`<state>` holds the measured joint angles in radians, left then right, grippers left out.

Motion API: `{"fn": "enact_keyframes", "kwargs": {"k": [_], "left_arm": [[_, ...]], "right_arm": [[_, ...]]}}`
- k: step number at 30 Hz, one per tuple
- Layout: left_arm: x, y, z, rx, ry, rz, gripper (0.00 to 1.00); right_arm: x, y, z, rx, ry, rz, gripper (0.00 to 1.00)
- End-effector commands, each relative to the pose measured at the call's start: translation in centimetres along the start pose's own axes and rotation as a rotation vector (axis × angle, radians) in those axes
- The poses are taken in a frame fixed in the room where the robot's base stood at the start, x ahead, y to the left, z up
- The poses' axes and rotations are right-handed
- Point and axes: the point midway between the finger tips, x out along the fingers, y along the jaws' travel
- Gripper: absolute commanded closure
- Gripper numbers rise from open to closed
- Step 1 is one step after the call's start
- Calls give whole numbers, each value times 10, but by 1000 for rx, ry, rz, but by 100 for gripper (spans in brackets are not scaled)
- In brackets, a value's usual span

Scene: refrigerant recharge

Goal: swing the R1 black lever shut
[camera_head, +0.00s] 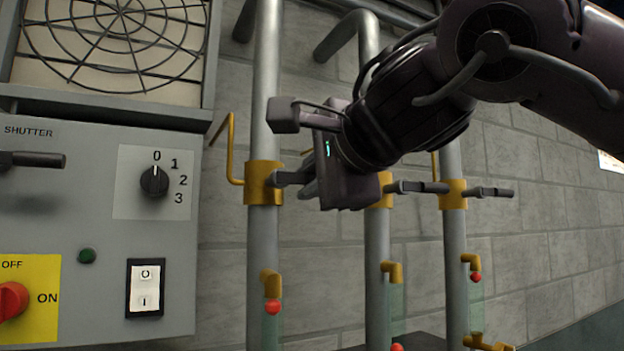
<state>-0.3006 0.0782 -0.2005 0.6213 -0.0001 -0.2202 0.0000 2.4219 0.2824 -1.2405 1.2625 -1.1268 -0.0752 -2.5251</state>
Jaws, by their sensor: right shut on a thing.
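Three grey vertical pipes stand against the wall, each with a yellow collar and a black lever; no R1 label is readable. My right gripper (309,185) is at the left pipe, shut on its black lever (283,178), just right of the yellow collar (261,183). My gripper and wrist hide most of this lever. The middle pipe's black lever (422,187) points right, roughly level. The right pipe's black lever (492,192) also points right, roughly level. My left gripper is out of view.
A grey control panel (90,200) with a dial (154,181), switches and a red knob stands at the left, close to the left pipe. A bent yellow rod (231,150) sticks out left of the left collar. Yellow elbows with red balls sit lower on the pipes.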

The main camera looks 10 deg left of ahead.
Motion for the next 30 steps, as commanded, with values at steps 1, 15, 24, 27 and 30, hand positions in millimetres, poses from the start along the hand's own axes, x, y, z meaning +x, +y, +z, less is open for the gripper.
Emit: {"fn": "enact_keyframes", "kwargs": {"k": [1, 15, 24, 27, 30], "left_arm": [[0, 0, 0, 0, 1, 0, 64], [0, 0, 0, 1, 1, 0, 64], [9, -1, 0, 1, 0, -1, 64], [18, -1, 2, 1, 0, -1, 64], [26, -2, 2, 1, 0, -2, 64]], "right_arm": [[0, -1, 0, -3, 2, -3, 100], [0, -1, 0, 0, 1, -2, 64], [-12, 1, 0, 0, 1, -5, 64], [-29, 3, 0, 0, 1, -6, 64], [-47, 2, 0, 0, 0, -6, 64]]}}
